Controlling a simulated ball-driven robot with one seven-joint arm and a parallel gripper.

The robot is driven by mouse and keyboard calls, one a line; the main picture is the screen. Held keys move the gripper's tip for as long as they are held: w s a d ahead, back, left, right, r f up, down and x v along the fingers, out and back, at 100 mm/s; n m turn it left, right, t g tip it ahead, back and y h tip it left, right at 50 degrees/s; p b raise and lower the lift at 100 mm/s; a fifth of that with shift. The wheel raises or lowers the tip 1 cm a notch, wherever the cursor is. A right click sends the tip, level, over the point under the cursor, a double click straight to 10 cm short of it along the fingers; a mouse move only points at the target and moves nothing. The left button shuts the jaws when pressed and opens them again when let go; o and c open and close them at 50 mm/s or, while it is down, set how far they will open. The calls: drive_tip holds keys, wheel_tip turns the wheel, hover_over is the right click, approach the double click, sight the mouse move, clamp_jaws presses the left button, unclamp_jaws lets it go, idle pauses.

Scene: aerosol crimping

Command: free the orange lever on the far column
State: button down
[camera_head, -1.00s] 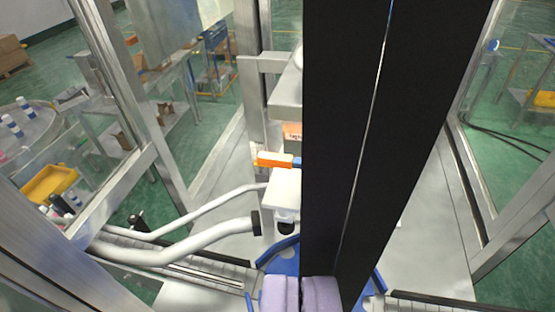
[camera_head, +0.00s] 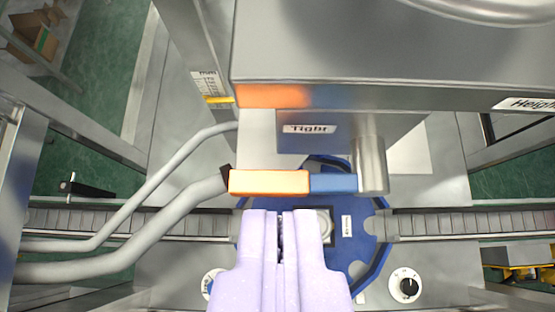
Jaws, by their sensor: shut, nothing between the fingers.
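The orange lever (camera_head: 268,182) lies level across the middle of the view. Its right part is a blue section (camera_head: 334,183) that meets an upright metal cylinder (camera_head: 371,165) on the column head (camera_head: 400,50). A label reading "Tight" (camera_head: 309,129) sits just above it. My gripper (camera_head: 283,214), with pale lilac fingers, is shut and empty. It appears just below the lever in the picture, fingertips pointing at it. I cannot tell whether they touch. The fingers hide part of the blue disc below.
A blue star-wheel disc (camera_head: 362,240) lies below, with a conveyor (camera_head: 130,222) running to both sides. Grey pipes (camera_head: 160,205) run in from the left. A black knob (camera_head: 408,288) sits at lower right. A metal frame post (camera_head: 190,60) stands at upper left.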

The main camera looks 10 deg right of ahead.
sight(273, 175)
drive_tip(key=shift+w+d+f+b, duration=0.15)
drive_tip(key=shift+w+f, duration=0.4)
drive_tip(key=shift+f, duration=0.65)
drive_tip(key=shift+w+a+f+b, duration=0.15)
drive_tip(key=shift+w+f, duration=0.35)
drive_tip(key=shift+f, duration=0.75)
drive_tip(key=shift+w+d+f+b, duration=0.2)
drive_tip(key=shift+w+f, duration=0.35)
drive_tip(key=shift+f, duration=0.65)
drive_tip(key=shift+a+f+b, duration=0.1)
drive_tip(key=shift+b, duration=0.3)
wheel_tip(273, 175, down, 8)
drive_tip(key=n+h+b, duration=0.4)
drive_tip(key=h+b, duration=0.4)
drive_tip(key=b, duration=1.6)
drive_tip(key=shift+n, duration=0.3)
